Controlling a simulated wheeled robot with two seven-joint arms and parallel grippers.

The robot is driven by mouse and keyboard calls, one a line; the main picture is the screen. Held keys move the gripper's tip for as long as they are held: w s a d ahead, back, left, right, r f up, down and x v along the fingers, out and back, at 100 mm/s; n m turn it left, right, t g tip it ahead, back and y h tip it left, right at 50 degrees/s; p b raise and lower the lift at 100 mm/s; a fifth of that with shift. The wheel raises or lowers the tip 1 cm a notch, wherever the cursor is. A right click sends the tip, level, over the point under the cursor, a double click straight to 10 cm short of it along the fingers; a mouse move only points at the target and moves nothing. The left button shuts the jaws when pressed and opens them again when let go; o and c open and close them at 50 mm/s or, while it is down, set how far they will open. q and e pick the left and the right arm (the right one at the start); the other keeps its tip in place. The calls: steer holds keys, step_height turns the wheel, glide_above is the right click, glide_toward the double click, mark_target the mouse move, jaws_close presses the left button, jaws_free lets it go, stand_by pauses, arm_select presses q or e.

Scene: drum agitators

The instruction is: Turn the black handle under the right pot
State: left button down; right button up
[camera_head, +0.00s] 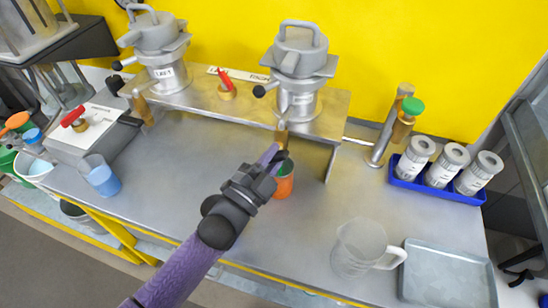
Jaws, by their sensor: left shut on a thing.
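The right pot (300,62) is a grey lidded vessel on the raised metal shelf at the back. A black ball-ended handle (260,90) sticks out at its lower left. A brass spout (281,134) hangs below the shelf edge under this pot. My left gripper (275,158) is just below the spout, shut on an orange cup (284,184) at the cup's left side. The gripper hides part of the cup, and I cannot tell whether the cup touches the table. The black handle is above the gripper, apart from it. My right gripper is not in view.
The left pot (158,48) has its own black handle (118,66). A clear jug (358,248) and a grey tray (448,276) are at front right. A blue rack (436,187) holds grey cans. A blue cup (100,176) stands left. The table's middle left is clear.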

arm_select(q)
steer(key=n+t+y, duration=0.1)
steer(key=n, duration=0.2)
steer(key=n+t+y+b, duration=0.1)
steer(key=n, duration=0.3)
steer(key=shift+f+t, duration=0.1)
steer(key=shift+t, duration=0.3)
steer(key=shift+n+t+y, duration=0.4)
steer(key=shift+n+y, duration=0.35)
steer(key=shift+n, duration=1)
steer(key=shift+n+t+y, duration=0.4)
steer(key=shift+n+y, duration=0.35)
steer(key=shift+n, duration=1.4)
steer(key=c, duration=0.6)
jaws_free()
steer(key=shift+s, duration=0.1)
steer(key=v, duration=0.9)
steer(key=shift+s+f+p, duration=0.15)
steer(key=shift+s+p, duration=0.2)
steer(key=shift+p, duration=0.05)
steer(key=shift+s+a, duration=0.1)
